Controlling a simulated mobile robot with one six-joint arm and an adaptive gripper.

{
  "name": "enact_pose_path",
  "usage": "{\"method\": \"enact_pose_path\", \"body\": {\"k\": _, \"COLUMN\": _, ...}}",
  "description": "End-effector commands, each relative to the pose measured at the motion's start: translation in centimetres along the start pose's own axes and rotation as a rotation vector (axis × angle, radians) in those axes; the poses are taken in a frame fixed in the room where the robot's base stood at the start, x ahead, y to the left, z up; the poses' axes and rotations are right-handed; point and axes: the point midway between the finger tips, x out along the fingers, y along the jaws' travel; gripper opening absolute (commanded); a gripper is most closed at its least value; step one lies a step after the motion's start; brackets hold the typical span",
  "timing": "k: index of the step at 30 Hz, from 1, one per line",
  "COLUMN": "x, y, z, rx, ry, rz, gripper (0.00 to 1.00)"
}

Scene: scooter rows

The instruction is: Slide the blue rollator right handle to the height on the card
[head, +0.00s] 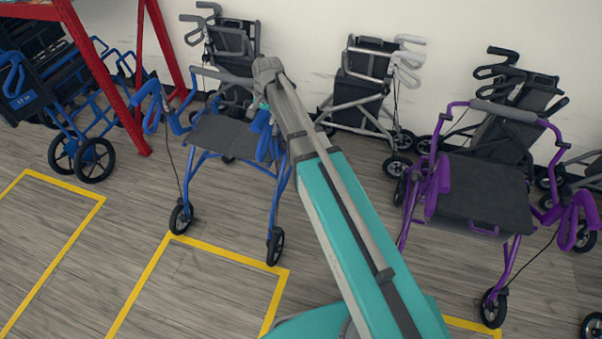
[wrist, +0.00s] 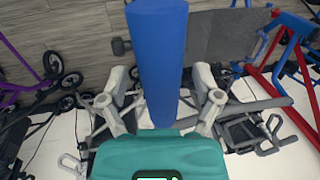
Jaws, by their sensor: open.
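The blue rollator (head: 200,165) stands open left of centre in the head view, with a dark seat. Its left-hand handle in the picture (head: 152,108) is clear of my arm. The handle on the other side (head: 265,138) is partly hidden by my arm. In the wrist view a thick blue upright part (wrist: 163,60), probably this handle, runs between the fingers of my gripper (wrist: 164,92). The fingers are open on either side of it, and I see no clear grip.
A purple rollator (head: 485,185) stands to the right. Folded grey walkers (head: 365,85) line the wall behind. A red rack (head: 105,75) is at left. Yellow floor lines (head: 190,244) mark bays, with bare floor at the lower left.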

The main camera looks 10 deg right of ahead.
Motion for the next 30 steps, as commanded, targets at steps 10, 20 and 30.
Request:
{"method": "enact_pose_path", "body": {"k": 10, "x": 1.9, "y": 0.4, "z": 0.0, "rx": 0.000, "ry": 0.000, "rz": 0.000, "gripper": 0.82}}
{"method": "enact_pose_path", "body": {"k": 20, "x": 0.5, "y": 0.4, "z": 0.0, "rx": 0.000, "ry": 0.000, "rz": 0.000, "gripper": 0.82}}
{"method": "enact_pose_path", "body": {"k": 30, "x": -2.2, "y": 0.3, "z": 0.0, "rx": 0.000, "ry": 0.000, "rz": 0.000, "gripper": 0.82}}
